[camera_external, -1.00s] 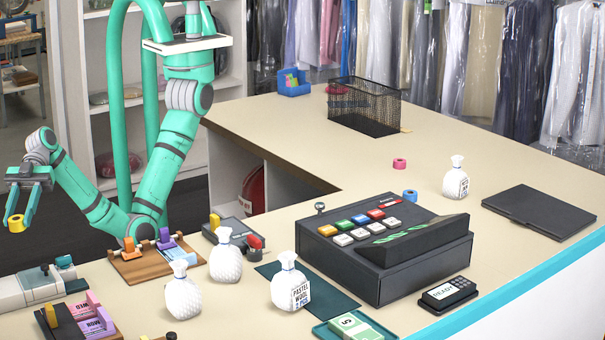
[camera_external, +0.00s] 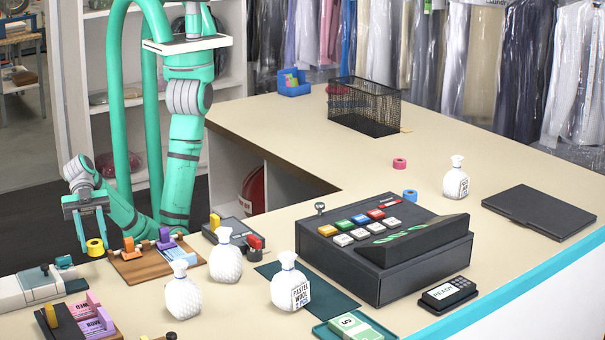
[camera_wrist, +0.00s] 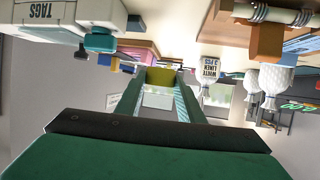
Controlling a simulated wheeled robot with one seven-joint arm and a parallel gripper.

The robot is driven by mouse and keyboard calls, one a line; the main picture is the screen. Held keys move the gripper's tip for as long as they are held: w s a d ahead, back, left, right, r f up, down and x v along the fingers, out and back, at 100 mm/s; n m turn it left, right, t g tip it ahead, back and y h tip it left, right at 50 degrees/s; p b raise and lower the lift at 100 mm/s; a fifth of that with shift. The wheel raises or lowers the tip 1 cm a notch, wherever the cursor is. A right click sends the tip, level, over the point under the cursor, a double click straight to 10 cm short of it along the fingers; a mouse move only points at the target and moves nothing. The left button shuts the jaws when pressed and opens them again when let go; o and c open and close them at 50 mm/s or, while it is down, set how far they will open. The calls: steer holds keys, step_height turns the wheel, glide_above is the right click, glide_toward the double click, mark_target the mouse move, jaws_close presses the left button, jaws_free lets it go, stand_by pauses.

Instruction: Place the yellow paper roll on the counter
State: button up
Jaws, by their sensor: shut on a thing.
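My gripper (camera_external: 96,236) is at the left in the external view, its fingers pointing down. It is shut on the yellow paper roll (camera_external: 95,247), a small ring with a dark hole, held at the fingertips. In the wrist view the roll (camera_wrist: 165,76) shows as a yellow-olive block between the fingertips. The counter (camera_external: 285,131) is a beige L-shaped top. The roll appears near the counter's left back edge, close to the wooden stamp board; I cannot tell its exact height.
A pink roll (camera_external: 399,163) and a blue roll (camera_external: 410,195) lie on the counter. A wire basket (camera_external: 364,105) stands behind. The middle back of the counter is clear.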

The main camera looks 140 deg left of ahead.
mark_target(100, 275)
steer(key=shift+f, duration=3.75)
steer(key=o, duration=0.7)
steer(key=shift+f, duration=0.1)
steer(key=shift+o, duration=0.2)
steer(key=v, duration=1.2)
